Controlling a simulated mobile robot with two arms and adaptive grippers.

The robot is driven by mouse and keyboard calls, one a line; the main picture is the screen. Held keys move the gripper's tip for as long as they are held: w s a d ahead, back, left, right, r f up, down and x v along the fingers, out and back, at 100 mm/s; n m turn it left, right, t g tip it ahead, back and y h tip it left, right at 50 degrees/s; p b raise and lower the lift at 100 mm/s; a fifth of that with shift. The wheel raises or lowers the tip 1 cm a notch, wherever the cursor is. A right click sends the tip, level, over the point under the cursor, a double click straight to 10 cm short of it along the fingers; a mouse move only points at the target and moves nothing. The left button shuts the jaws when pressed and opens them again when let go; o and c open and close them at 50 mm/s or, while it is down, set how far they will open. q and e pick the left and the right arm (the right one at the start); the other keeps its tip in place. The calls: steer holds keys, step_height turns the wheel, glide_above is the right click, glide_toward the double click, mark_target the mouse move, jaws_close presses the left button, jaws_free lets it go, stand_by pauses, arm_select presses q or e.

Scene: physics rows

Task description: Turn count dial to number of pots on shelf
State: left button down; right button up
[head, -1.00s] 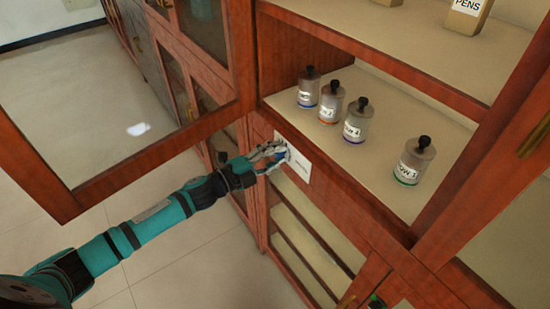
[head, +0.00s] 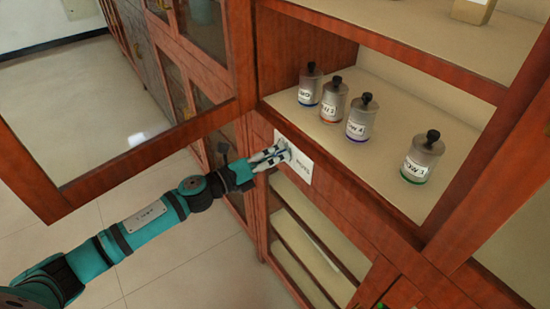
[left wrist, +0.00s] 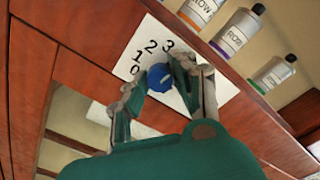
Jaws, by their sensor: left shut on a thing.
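The count dial is a blue knob (left wrist: 158,77) on a white plate (head: 303,169) fixed to the cabinet front below the shelf. In the left wrist view the plate (left wrist: 148,30) shows the numbers 0, 1, 2 and 3; fingers cover other parts, and I cannot tell where the dial points. My left gripper (head: 283,150) is shut on the dial, one finger on each side, as the left wrist view (left wrist: 158,84) also shows.
An open glass door (head: 130,155) with a wooden frame stands left of the shelf, above my left arm. A higher shelf (head: 420,40) holds a beige box (head: 473,10). A glazed lower door (head: 310,245) is below the plate. The floor at left is clear.

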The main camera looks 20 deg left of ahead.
arm_select(q)
steer(key=shift+f+m, duration=0.1)
steer(key=shift+m, duration=0.5)
steer(key=c, duration=1.1)
jaws_free()
steer(key=shift+o, duration=0.2)
steer(key=shift+s, duration=0.1)
steer(key=v, duration=1.2)
